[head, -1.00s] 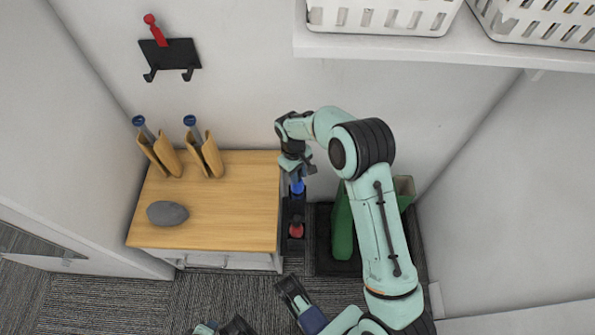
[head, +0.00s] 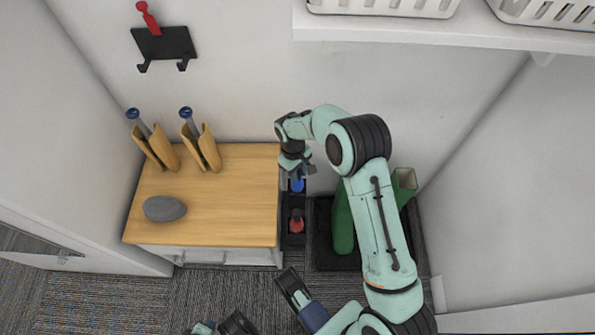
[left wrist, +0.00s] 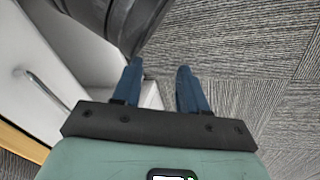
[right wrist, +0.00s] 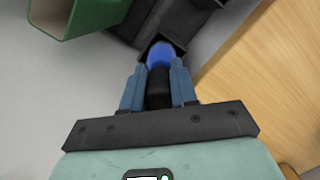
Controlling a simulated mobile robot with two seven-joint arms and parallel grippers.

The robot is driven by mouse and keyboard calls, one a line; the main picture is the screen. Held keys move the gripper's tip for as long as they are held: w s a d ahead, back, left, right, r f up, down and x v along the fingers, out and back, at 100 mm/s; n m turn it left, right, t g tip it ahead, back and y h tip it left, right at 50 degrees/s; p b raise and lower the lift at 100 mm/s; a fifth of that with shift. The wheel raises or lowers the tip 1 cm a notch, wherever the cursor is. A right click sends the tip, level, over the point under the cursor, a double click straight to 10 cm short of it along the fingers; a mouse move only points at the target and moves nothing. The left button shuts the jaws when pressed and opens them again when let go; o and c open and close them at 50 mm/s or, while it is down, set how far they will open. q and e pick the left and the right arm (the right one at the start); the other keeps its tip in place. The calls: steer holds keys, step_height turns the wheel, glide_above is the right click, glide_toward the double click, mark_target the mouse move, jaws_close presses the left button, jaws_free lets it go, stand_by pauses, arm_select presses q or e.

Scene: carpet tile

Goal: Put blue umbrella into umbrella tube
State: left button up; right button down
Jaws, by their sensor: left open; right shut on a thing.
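The blue umbrella (head: 297,185) is in the rear compartment of the black umbrella tube (head: 293,240) beside the wooden cabinet. Only its blue upper part and dark handle show; its lower part is hidden. My right gripper (head: 299,174) is directly above the tube. In the right wrist view its fingers (right wrist: 160,68) are shut around the dark handle (right wrist: 158,92), and the blue part (right wrist: 160,55) lies at the square tube opening. How deep it sits cannot be told. A red umbrella (head: 296,222) is in the front compartment. My left gripper (left wrist: 158,75) is open and empty, over the floor.
The wooden-topped cabinet (head: 225,223) stands left of the tube, with a grey stone-like object (head: 164,208) and two tan holders (head: 204,150) on it. A green boot-like object (head: 343,225) is on the right. A black wall hook (head: 164,46) and a white shelf (head: 450,37) are above.

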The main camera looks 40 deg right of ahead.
steer(key=c, duration=0.8)
jaws_free()
steer(key=shift+r, duration=0.1)
steer(key=shift+w+r, duration=0.1)
steer(key=shift+r, duration=0.3)
steer(key=r, duration=0.2)
steer(key=r+p, duration=0.1)
steer(key=shift+w, duration=0.25)
arm_select(q)
steer(key=shift+g+h, duration=0.3)
steer(key=r, duration=0.1)
steer(key=s+d+r+p, duration=0.2)
steer(key=r, duration=0.1)
steer(key=shift+d, duration=0.1)
arm_select(e)
step_height(320, 180, up, 9)
steer(key=w, duration=0.1)
steer(key=shift+w+r, duration=0.15)
